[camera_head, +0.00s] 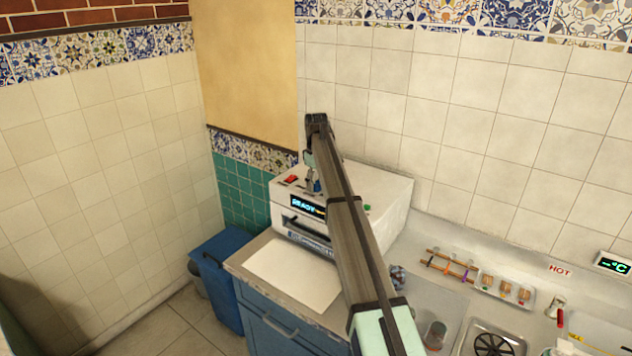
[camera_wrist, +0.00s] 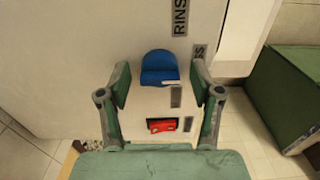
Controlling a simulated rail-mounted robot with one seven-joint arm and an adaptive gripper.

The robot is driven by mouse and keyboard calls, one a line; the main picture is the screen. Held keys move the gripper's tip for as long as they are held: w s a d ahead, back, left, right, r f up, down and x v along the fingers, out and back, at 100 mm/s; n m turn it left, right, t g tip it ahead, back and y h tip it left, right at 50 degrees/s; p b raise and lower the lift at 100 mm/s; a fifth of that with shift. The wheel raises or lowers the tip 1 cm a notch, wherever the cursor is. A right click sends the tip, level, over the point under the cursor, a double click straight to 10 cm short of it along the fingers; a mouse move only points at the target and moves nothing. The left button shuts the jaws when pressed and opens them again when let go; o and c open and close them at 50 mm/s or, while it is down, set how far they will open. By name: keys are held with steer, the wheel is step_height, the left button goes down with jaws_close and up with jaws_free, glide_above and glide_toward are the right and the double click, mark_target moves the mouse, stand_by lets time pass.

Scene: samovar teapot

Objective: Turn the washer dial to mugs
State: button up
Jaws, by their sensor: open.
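The white washer (camera_head: 385,200) stands on the counter by the wall, with a lit display reading "READY". In the wrist view its panel (camera_wrist: 90,40) fills much of the picture. The blue dial (camera_wrist: 158,66) shows there with a pale mark at its lower right edge. My gripper (camera_wrist: 160,82) is open, one finger on each side of the dial in the picture. I see no clear contact, and the depth between fingertips and dial is hard to judge. A "RINS..." label (camera_wrist: 180,18) is partly cut off. Other labels are partly hidden or unreadable; I cannot read "mugs".
A red switch (camera_wrist: 162,126) sits on the panel close to the dial; it also shows in the head view (camera_head: 291,180). A pale board (camera_head: 292,272) lies in front of the washer. A blue bin (camera_head: 222,265) stands left of the counter. A rack and small tray (camera_head: 505,292) lie right.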

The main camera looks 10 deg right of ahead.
steer(key=c, duration=1.1)
steer(key=shift+c, duration=0.2)
steer(key=shift+f+m, duration=0.1)
steer(key=shift+m, duration=0.2)
steer(key=m+b, duration=0.2)
steer(key=m, duration=0.2)
steer(key=shift+m, duration=0.3)
steer(key=m+b, duration=0.2)
steer(key=m, duration=0.4)
steer(key=shift+m, duration=0.3)
steer(key=o, duration=1.1)
steer(key=shift+o, duration=0.2)
